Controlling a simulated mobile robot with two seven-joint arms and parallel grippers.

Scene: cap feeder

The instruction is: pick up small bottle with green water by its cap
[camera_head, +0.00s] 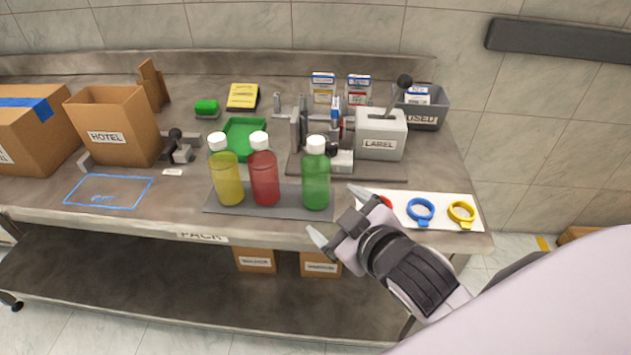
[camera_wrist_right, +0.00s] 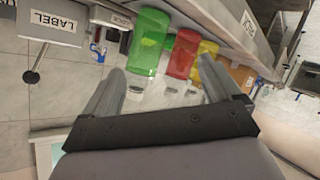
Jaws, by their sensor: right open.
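The green-water bottle (camera_head: 316,185) stands upright with a white cap (camera_head: 316,143) at the right end of a row on a dark grey mat (camera_head: 280,203). A red bottle (camera_head: 264,180) and a yellow bottle (camera_head: 228,180) stand to its left. My right gripper (camera_head: 339,215) is open and empty, low in front of the green bottle and slightly right of it. In the right wrist view the green bottle (camera_wrist_right: 150,42) appears beyond and between the open fingers (camera_wrist_right: 160,64), with the red (camera_wrist_right: 184,53) and yellow bottles beside it. My left gripper is not in view.
A white card with blue (camera_head: 420,210) and yellow rings (camera_head: 461,213) lies right of the mat. Behind the bottles are a green tray (camera_head: 245,122) and a LABEL machine (camera_head: 381,128). A HOTEL box (camera_head: 110,125) stands left. The blue outlined bench area (camera_head: 108,180) is clear.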

